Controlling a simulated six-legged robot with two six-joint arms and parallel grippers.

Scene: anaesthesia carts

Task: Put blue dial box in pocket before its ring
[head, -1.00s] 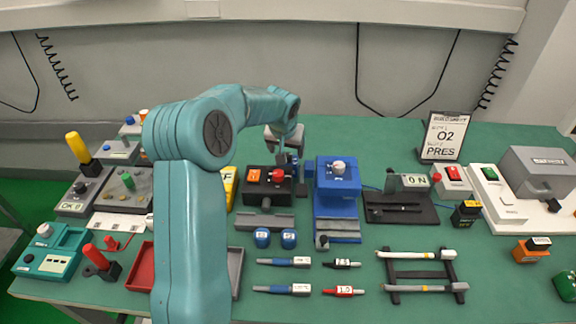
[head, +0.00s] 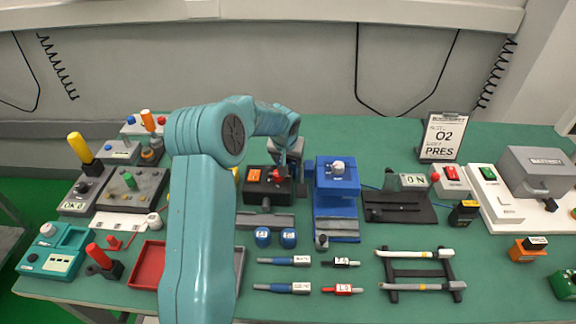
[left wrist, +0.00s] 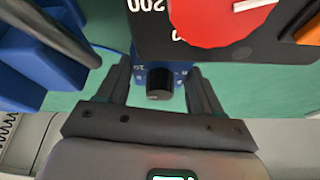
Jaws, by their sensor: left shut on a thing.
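My left gripper (head: 292,165) reaches over the back of the black box with a red dial (head: 276,186). In the left wrist view, its two fingers (left wrist: 160,72) are shut on the blue dial box (left wrist: 142,72), which has a black knob and pale scale marks. My gripper hides most of this box in the head view, so its height over the table is unclear. A larger blue unit with a pale knob (head: 337,178) stands just to the right. I cannot tell which pocket or ring belongs to the held box. My right gripper is not in view.
A black slotted base (head: 398,208) stands right of the blue unit. A red tray (head: 148,265) is partly behind my arm. Green table behind the gripper is clear.

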